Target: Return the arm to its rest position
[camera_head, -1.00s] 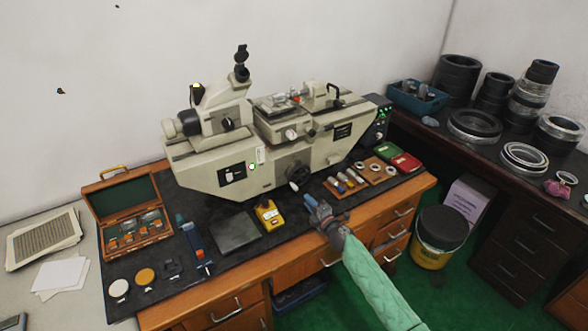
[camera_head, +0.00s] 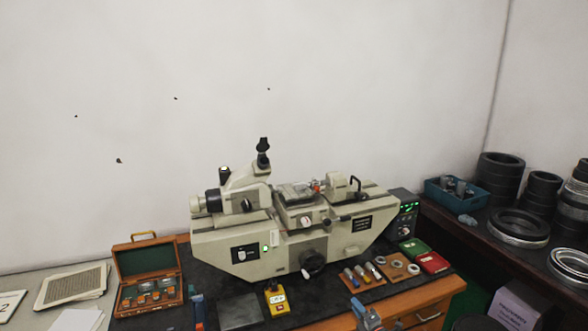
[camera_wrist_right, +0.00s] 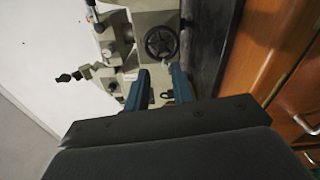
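My right gripper (camera_head: 367,318) shows at the bottom edge of the head view, in front of the bench. In the right wrist view my right gripper (camera_wrist_right: 160,84) has its two blue fingers apart, with nothing held between them. The grey measuring machine (camera_head: 290,230) stands beyond it, and its dark handwheel (camera_wrist_right: 161,41) shows ahead of the fingers. Small metal rings (camera_head: 397,264) lie on a wooden board on the bench, to the right of and beyond the gripper.
An open wooden case (camera_head: 146,262) stands at the left. A yellow block (camera_head: 277,300) and a dark plate (camera_head: 240,311) lie in front of the machine. Green (camera_head: 414,248) and red (camera_head: 434,263) boxes lie at the right. Large dark rings stand on the side table.

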